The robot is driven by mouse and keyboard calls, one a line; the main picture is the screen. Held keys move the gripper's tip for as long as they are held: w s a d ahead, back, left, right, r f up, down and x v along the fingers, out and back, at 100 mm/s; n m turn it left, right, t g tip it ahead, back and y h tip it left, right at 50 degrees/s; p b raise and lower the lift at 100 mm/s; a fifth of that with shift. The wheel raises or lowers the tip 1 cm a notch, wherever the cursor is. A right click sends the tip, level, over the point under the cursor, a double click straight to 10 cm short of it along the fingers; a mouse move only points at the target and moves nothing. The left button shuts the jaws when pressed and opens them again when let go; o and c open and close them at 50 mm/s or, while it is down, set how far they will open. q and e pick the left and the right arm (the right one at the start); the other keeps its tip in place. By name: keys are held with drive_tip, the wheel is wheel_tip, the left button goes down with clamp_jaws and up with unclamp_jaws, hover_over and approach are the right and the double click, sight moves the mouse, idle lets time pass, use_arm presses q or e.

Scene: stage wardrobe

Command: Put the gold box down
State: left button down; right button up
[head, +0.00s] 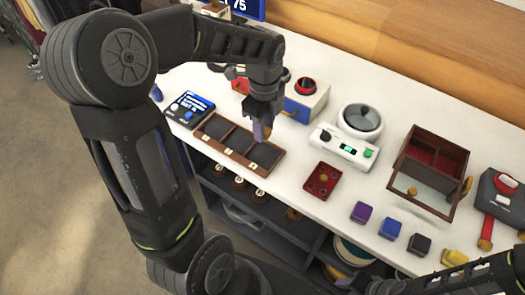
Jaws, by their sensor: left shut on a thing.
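My left gripper (262,130) hangs over the right part of a brown wooden tray with dark compartments (237,172) and small white labels along its front. It is shut on a small box, which I take to be the gold box (267,132). Only a little of the box shows between the fingers, part tan-gold and part purplish. I cannot tell whether the box touches the tray. My right gripper is not in view; part of my right arm shows at the bottom right.
Purple (361,212), blue (390,228), black (419,245) and yellow (454,258) boxes stand along the front edge. A red tray (322,180), a white scale (346,146) and an open wooden case (419,203) stand nearby. A blue device (189,108) is left of the wooden tray.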

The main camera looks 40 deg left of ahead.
use_arm(q)
hover_over(264, 156)
wheel_tip(264, 156, down, 5)
drive_tip(key=shift+f, duration=0.1)
drive_tip(key=shift+f, duration=1.8)
drive_tip(key=shift+f, duration=0.2)
drive_tip(key=c, duration=1.1)
unclamp_jaws()
drive_tip(key=shift+o, duration=0.2)
drive_tip(key=shift+r, duration=0.2)
wheel_tip(264, 156, up, 12)
drive_tip(key=shift+r, duration=0.1)
